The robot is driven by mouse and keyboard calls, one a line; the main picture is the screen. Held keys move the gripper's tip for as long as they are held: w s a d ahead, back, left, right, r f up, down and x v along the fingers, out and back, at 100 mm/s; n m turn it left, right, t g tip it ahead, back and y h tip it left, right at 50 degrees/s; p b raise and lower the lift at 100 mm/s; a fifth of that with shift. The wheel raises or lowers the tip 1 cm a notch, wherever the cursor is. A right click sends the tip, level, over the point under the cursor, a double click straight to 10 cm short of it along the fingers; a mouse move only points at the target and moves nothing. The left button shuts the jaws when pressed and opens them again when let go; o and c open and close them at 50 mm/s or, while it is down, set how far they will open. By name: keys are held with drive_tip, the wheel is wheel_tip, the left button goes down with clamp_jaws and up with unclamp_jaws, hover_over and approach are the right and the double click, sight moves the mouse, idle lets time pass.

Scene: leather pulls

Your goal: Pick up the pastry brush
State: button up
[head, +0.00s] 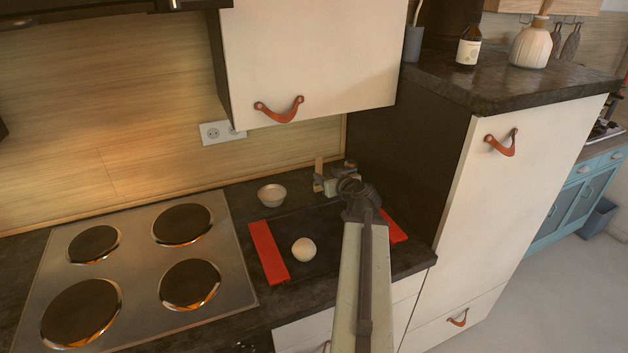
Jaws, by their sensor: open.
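A small upright tan piece (319,170) shows behind my gripper at the back of the counter. It may be the handle of the pastry brush, but it is too small and too covered to be sure. My gripper (326,183) is open and reaches over the dark tray toward the back of the counter, close in the picture to the tan piece. Whether they touch cannot be told. My arm covers part of the tray and whatever lies beneath it.
A dark tray (276,234) with red ends holds a pale round ball (303,249). A small bowl (271,195) stands behind it. A hob (141,261) is to the left, a tall cabinet (497,206) to the right, and a wall cupboard (316,55) hangs above.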

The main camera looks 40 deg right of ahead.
sight(320, 171)
drive_tip(key=shift+w+d, duration=0.1)
drive_tip(key=shift+d, duration=0.15)
drive_tip(key=b+x, duration=0.2)
drive_tip(key=x, duration=0.5)
drive_tip(key=shift+w+f, duration=0.15)
drive_tip(key=shift+f, duration=0.1)
drive_tip(key=shift+a+r, duration=0.1)
drive_tip(key=shift+c, duration=0.4)
clamp_jaws()
